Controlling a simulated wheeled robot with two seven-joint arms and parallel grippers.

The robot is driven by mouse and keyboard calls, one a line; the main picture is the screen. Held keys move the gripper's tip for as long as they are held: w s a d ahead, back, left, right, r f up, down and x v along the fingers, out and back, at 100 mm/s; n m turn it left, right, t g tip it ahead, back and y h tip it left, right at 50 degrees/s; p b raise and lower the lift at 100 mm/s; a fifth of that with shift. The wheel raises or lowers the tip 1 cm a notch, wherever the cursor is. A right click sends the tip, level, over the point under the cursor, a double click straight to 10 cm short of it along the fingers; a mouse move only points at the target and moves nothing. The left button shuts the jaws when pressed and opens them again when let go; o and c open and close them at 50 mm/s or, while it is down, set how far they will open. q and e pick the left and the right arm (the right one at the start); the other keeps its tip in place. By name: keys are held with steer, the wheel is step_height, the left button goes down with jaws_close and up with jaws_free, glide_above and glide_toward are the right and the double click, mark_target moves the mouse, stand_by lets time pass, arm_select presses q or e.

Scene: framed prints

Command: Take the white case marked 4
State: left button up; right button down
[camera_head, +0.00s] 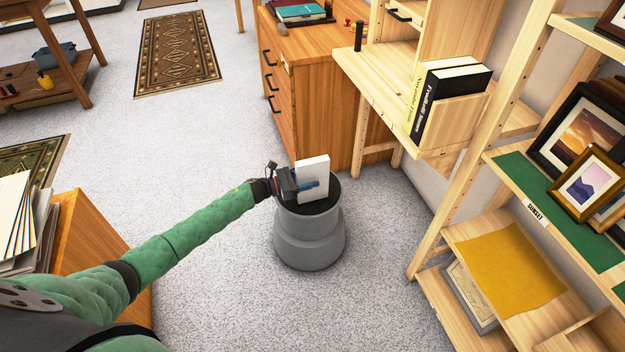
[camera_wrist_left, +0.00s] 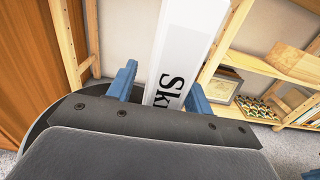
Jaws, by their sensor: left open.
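A white case (camera_head: 315,171) stands upright on the dark top of a round grey stand (camera_head: 308,248). No 4 shows on it in either view. In the left wrist view the open blue fingers (camera_wrist_left: 160,88) stand on either side of the spine. A gap shows at the left finger; the right finger looks close to the case, and I cannot tell if it touches.
A wooden drawer desk (camera_head: 320,95) stands just behind the stand. To the right, a pale wood shelf (camera_head: 430,245) holds framed prints (camera_head: 580,185) and a yellow cloth (camera_head: 508,270). Black and white books (camera_head: 450,95) sit in a wooden holder. Carpet is clear in front of the stand.

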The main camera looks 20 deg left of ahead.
arm_select(q)
steer(key=shift+w+d, duration=0.3)
steer(key=shift+d, duration=0.15)
steer(key=shift+c, duration=0.2)
jaws_close()
